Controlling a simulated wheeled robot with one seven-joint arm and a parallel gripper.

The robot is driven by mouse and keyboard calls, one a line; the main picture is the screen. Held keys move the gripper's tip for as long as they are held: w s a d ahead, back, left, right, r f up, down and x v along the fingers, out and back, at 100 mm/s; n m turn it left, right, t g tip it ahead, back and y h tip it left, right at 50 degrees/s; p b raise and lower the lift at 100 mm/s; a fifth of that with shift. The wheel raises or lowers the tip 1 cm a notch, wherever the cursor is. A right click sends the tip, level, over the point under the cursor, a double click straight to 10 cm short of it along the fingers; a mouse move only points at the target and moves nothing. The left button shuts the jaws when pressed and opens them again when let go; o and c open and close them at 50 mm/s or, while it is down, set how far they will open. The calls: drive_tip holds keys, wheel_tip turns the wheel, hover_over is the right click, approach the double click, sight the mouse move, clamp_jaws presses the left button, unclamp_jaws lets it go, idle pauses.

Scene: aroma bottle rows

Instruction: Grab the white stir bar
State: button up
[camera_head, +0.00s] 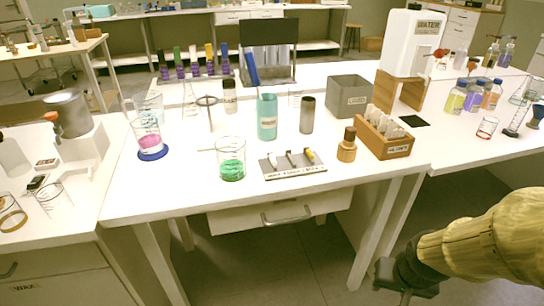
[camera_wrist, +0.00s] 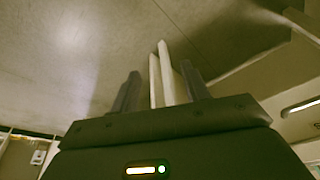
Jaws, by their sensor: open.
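The white stir bar (camera_head: 272,160) lies at the left end of a small grey labelled holder (camera_head: 296,173) near the front of the middle table. A black stir bar (camera_head: 291,158) and a yellow one (camera_head: 310,155) lie beside it in the same holder. My gripper (camera_head: 393,284) is low at the right, in front of the table and below its top, well apart from the holder. The stir bars are not in the wrist view.
A beaker of green liquid (camera_head: 231,160) stands left of the holder, and a brown bottle (camera_head: 347,146) stands right of it. A teal bottle (camera_head: 267,117) and dark cylinder (camera_head: 307,115) stand behind. A wooden rack (camera_head: 385,145) is farther right. The table front (camera_head: 250,194) is clear.

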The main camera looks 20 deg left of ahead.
drive_tip(key=w+a+r+m+t+p, duration=0.1)
drive_tip(key=w+a+r+t+p, duration=0.2)
drive_tip(key=a+p, duration=0.65)
drive_tip(key=w+a+r+t+p, duration=0.2)
drive_tip(key=w+a+r+p, duration=0.25)
drive_tip(key=a+p, duration=0.45)
drive_tip(key=s+a+r+n+t+y+p, duration=0.2)
drive_tip(key=s+a+r+t+p, duration=0.4)
drive_tip(key=a+p, duration=0.5)
wheel_tip(320, 180, up, 2)
drive_tip(key=shift+s+r+n+t+p, duration=0.15)
drive_tip(key=shift+r+n+t+p, duration=0.2)
drive_tip(key=shift+t+p, duration=0.6)
drive_tip(key=shift+f, duration=0.1)
drive_tip(key=p, duration=0.3)
approach(273, 164)
drive_tip(key=shift+g, duration=0.25)
drive_tip(key=x, duration=0.4)
drive_tip(key=shift+w, duration=0.4)
